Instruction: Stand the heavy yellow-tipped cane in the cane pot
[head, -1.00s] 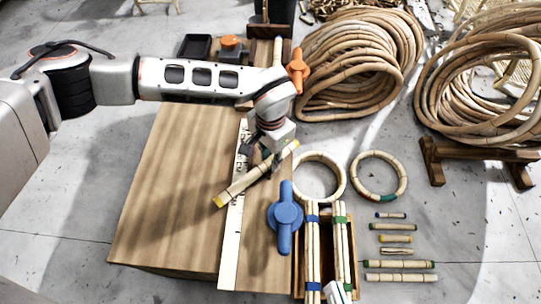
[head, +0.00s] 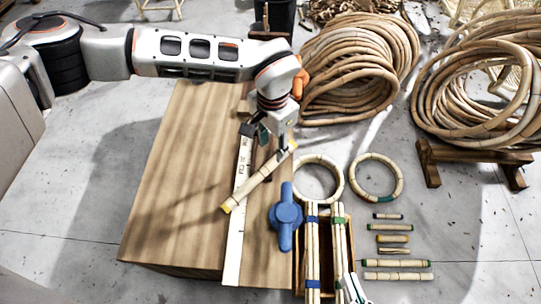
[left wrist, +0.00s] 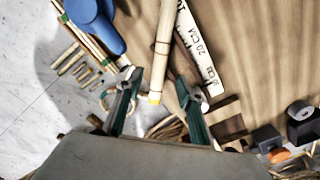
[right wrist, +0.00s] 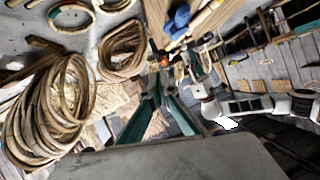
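The yellow-tipped cane (head: 258,180) lies slantwise across the white ruler strip (head: 238,215) on the wooden table. Its near end is yellow. My left gripper (head: 274,145) is over its far end. In the left wrist view the cane (left wrist: 163,45) runs down between the two fingers, its yellow tip showing, with a gap on both sides. The left gripper (left wrist: 157,82) is open. My right gripper (right wrist: 161,92) appears shut and empty, its fingers meeting near the tips; part of it seems to show at the head view's bottom edge. I cannot clearly identify the cane pot.
A blue clamp handle (head: 286,215) stands close right of the cane. Tied canes (head: 313,255) lie over a wooden box beyond it. Rattan rings (head: 376,178) and short canes (head: 398,263) lie further right. Large coils (head: 355,65) fill the back. The table's left half is clear.

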